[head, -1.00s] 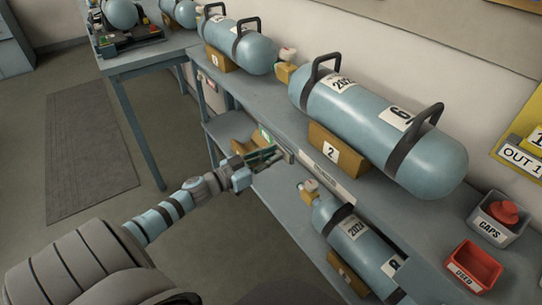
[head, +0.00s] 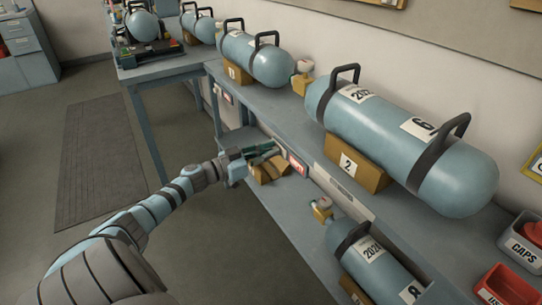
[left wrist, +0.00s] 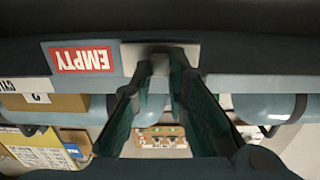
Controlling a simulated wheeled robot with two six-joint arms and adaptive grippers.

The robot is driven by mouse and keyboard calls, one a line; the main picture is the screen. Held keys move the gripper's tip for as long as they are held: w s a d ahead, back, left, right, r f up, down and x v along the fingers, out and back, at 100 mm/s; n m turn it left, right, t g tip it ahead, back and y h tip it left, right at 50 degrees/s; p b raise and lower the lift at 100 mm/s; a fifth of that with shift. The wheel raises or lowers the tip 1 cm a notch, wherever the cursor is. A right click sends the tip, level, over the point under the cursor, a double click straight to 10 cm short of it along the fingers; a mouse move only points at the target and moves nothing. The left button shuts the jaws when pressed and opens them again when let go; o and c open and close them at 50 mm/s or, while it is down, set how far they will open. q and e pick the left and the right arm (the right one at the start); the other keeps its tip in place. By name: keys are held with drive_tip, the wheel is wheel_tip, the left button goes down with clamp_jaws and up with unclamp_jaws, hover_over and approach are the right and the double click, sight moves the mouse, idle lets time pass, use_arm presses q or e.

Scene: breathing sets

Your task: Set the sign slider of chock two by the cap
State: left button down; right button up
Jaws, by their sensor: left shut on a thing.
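Chock two (head: 348,167) is a tan block marked 2 on the bench, under a large blue cylinder (head: 405,130) marked 6. The cylinder's brass valve (head: 301,84) carries a small round pale-and-red piece; I cannot tell whether a cap is on it. The sign on the bench's front edge shows a red field (head: 298,163), which reads EMPTY in the left wrist view (left wrist: 82,59). My left gripper (head: 272,153) is shut on the slider. In the left wrist view the slider's pale plate (left wrist: 188,56) is beside the red field, with the fingers around its tab. My right gripper is out of view.
A grey CAPS bin (head: 524,243) and a red bin (head: 505,287) are at the bench's right end. A lower shelf holds another cylinder (head: 370,255) under the bench. Another cylinder (head: 255,58) lies further left. Open floor lies left of the bench.

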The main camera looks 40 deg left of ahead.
use_arm(q)
drive_tip(key=c, duration=1.6)
unclamp_jaws()
drive_tip(key=shift+a, duration=0.2)
drive_tip(key=shift+o, duration=0.2)
drive_tip(key=v, duration=1.2)
drive_tip(key=shift+f, duration=0.1)
